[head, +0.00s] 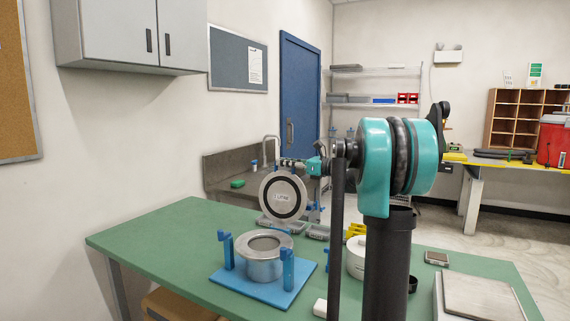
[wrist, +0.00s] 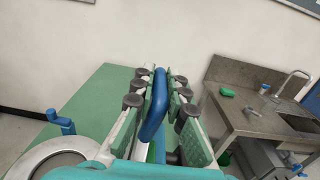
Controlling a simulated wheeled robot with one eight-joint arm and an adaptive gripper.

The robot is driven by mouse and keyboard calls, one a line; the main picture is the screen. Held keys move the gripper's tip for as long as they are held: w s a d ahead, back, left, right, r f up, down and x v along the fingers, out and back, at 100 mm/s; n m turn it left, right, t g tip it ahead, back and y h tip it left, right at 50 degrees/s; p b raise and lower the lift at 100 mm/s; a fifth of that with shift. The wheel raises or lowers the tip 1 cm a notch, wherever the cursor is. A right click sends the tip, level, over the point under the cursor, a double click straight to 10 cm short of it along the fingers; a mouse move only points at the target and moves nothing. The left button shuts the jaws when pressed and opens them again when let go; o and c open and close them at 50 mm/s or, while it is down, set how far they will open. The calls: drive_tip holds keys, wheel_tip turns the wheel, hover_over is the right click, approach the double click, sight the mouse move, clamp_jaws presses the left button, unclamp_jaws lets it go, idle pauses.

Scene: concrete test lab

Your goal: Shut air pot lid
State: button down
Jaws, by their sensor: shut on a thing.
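The air pot (head: 263,266) is a silver metal vessel with its round mouth open, on a blue base plate with blue posts on either side. Its rim (wrist: 50,165) shows at the lower left of the wrist view. The lid (head: 284,177) appears as a round grey disc with a dark ring, tilted up on edge, beyond and right of the pot and apart from it. My gripper (wrist: 157,90) is shut on a blue handle (wrist: 154,108), apparently the lid's. In the head view my arm partly hides the gripper, and the handle cannot be made out.
The pot stands on a green table (head: 160,237). A white round container (head: 355,262), a scale (head: 482,298) and a small grey device (head: 437,258) are to its right. A sink counter (wrist: 245,110) is behind. The table's left part is clear.

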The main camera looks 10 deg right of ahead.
idle(0.3)
drive_tip(key=shift+s+a, duration=0.35)
drive_tip(key=shift+s, duration=0.15)
drive_tip(key=s+a+f+n, duration=0.3)
drive_tip(key=s+a+n, duration=0.55)
drive_tip(key=s, duration=0.35)
drive_tip(key=s+a+f+n, duration=0.6)
drive_tip(key=s+f+n, duration=0.1)
drive_tip(key=f, duration=0.4)
drive_tip(key=shift+s+a+f, duration=0.3)
drive_tip(key=shift+s+f, duration=0.1)
drive_tip(key=shift+s, duration=0.45)
